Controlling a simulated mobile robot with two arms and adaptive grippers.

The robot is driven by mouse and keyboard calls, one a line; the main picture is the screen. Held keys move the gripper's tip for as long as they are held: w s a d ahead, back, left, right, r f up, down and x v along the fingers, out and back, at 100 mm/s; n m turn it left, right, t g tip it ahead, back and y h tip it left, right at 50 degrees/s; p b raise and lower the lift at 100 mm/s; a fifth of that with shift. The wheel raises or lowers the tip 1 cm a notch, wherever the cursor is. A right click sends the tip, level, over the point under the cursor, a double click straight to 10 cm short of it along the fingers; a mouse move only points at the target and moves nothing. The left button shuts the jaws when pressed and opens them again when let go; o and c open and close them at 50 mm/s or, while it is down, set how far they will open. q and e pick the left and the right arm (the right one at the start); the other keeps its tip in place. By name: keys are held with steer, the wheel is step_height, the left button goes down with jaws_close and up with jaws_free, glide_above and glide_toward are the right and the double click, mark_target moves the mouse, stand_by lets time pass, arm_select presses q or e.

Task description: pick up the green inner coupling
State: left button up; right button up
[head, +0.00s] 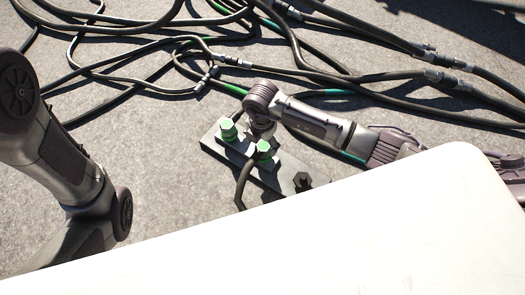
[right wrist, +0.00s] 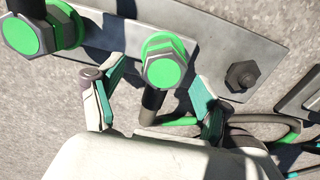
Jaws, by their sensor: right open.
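Two green-and-grey couplings stand on a flat grey metal plate (head: 212,143). The inner coupling (head: 264,152), nearer the plate's bolt, has a bright green hexagonal top in the right wrist view (right wrist: 165,68). The outer coupling (head: 228,130) stands at the plate's left end and is partly cut off in the right wrist view (right wrist: 42,32). My right gripper (right wrist: 160,76) is open, with its teal-padded fingers on either side of the inner coupling. I cannot tell whether they touch it. In the head view, my right gripper (head: 262,130) is partly hidden at the couplings. My left gripper is out of view.
A dark hex bolt (head: 302,181) stands on the plate right of the inner coupling. A black hose (head: 242,185) runs from the inner coupling. Black and green cables (head: 150,45) tangle across the far ground. Bare concrete (head: 165,150) lies left of the plate.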

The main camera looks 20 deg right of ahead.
mark_target(262, 146)
step_height(262, 146, down, 4)
steer(key=shift+s+d+r+b, duration=0.1)
steer(key=shift+s+r+b, duration=0.05)
steer(key=shift+b, duration=1)
steer(key=shift+r, duration=0.1)
steer(key=c, duration=1.4)
steer(key=shift+o, duration=0.2)
steer(key=shift+r, duration=0.1)
